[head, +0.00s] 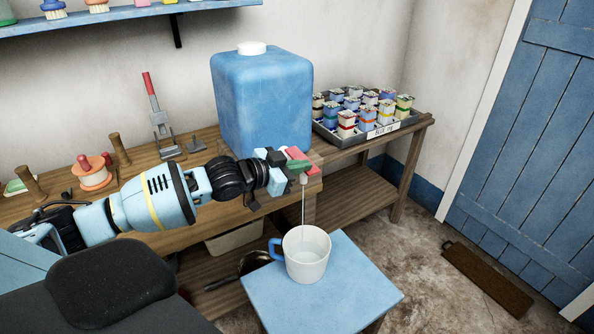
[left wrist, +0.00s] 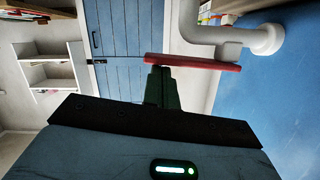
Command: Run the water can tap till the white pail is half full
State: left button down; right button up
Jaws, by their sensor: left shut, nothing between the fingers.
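The blue water can (head: 262,105) with a white cap stands on the wooden bench. Its white tap (left wrist: 262,38) has a red lever (left wrist: 195,62), which also shows in the head view (head: 297,154). A thin stream of water (head: 303,212) falls from the spout into the white pail (head: 307,268). The pail has a blue handle and stands upright on a blue stool; some water seems to show inside, its exact level unclear. My left gripper (head: 292,168) is shut and empty, its fingertips at the lever, seemingly touching it. My right gripper is out of view.
A tray (head: 372,136) of several small tins stands on the bench right of the can. The blue stool top (head: 355,285) is clear around the pail. A clamp tool (head: 160,125) and reels stand on the bench at left. A blue door (head: 530,130) is at right.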

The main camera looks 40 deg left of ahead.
pick_arm(q)
jog(key=shift+w+d+f, duration=0.1)
jog(key=shift+w+f, duration=0.05)
jog(key=shift+f, duration=0.45)
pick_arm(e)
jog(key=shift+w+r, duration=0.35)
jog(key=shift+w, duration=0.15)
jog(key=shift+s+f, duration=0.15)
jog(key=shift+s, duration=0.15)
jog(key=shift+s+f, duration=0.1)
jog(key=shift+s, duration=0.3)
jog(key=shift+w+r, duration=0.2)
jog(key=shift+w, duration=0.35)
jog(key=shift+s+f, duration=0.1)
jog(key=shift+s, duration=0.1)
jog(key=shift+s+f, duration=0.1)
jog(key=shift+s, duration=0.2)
